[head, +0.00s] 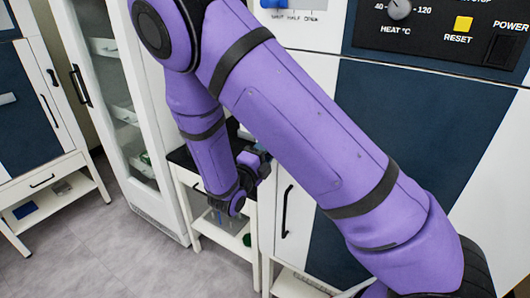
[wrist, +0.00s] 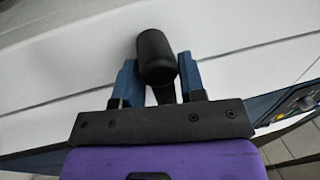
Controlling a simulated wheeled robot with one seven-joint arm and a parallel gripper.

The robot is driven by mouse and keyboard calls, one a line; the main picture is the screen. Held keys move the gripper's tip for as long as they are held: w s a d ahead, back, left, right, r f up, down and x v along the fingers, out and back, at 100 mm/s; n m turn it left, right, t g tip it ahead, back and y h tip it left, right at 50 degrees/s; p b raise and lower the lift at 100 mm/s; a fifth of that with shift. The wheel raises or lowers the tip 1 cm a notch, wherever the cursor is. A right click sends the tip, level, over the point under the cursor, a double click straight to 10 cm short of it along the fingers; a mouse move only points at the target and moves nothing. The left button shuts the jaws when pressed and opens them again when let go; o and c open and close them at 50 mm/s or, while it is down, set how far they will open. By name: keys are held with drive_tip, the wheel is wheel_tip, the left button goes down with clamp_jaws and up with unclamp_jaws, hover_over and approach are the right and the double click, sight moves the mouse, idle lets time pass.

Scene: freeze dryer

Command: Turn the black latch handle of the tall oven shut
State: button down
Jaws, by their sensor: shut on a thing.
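The black latch handle (wrist: 155,56) shows in the wrist view as a rounded black knob between the two blue fingers of my gripper (wrist: 160,80). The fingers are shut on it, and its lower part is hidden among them. A white oven surface (wrist: 70,65) lies behind the handle. In the head view the tall oven (head: 415,125) stands at the right with a dark blue door panel. My purple arm crosses in front of it, and the latch handle is hidden there.
A control panel (head: 440,28) with a yellow reset button is at the oven's top. A glass-door cabinet (head: 110,100) and a small black-topped table (head: 183,160) stand left of the oven. Another white and blue unit (head: 30,110) is far left. Grey floor (head: 110,250) is free at lower left.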

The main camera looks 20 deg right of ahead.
drive_tip(key=shift+r, duration=0.2)
drive_tip(key=c, duration=1)
unclamp_jaws()
drive_tip(key=shift+a, duration=0.1)
drive_tip(key=shift+s+a+f, duration=0.15)
drive_tip(key=shift+a, duration=0.05)
drive_tip(key=v, duration=1)
drive_tip(key=shift+s, duration=0.1)
